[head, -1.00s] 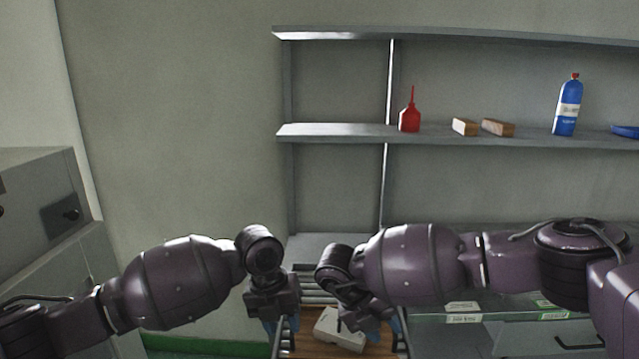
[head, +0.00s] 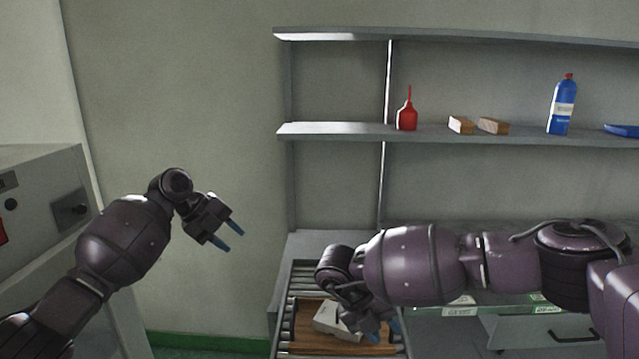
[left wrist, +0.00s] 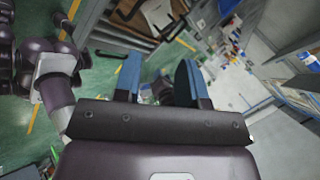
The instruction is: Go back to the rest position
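My left gripper (head: 230,236) is raised in front of the bare wall, to the left of the shelf unit. Its two blue fingers are apart with nothing between them, and they also show open in the left wrist view (left wrist: 158,82). My right gripper (head: 385,330) hangs over the roller conveyor, beside a white-grey block (head: 335,318). Its blue fingertips are partly hidden by its own wrist, and whether it touches the block cannot be told. The block lies on a brown wooden board (head: 312,342) on the rollers.
A grey machine (head: 50,215) stands at the left. The space around my left gripper is clear.

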